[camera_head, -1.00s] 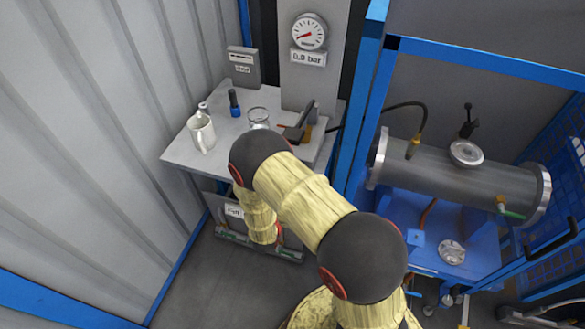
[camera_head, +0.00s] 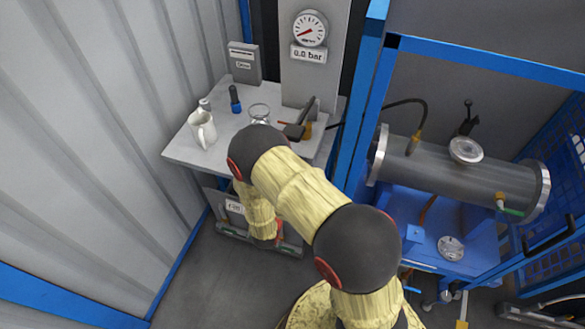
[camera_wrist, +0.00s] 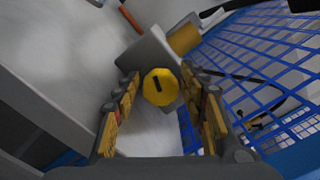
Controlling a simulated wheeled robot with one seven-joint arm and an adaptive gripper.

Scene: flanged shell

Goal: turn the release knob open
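A round yellow knob (camera_wrist: 160,87) with a short dark mark on its face shows in the middle of the wrist view. It sits in front of a grey block (camera_wrist: 150,55). My gripper (camera_wrist: 160,71) is open, with one finger on each side of the knob. Gaps show between the fingers and the knob, though I cannot tell how deep the knob lies between them. In the head view my arm bends down beside the bench, and I cannot make out the gripper or the knob there.
A blue mesh panel (camera_wrist: 255,60) lies close on the right of the wrist view. The gauge (camera_head: 310,29) reads 0.0 bar. A metal cylinder (camera_head: 450,178) lies in the blue frame.

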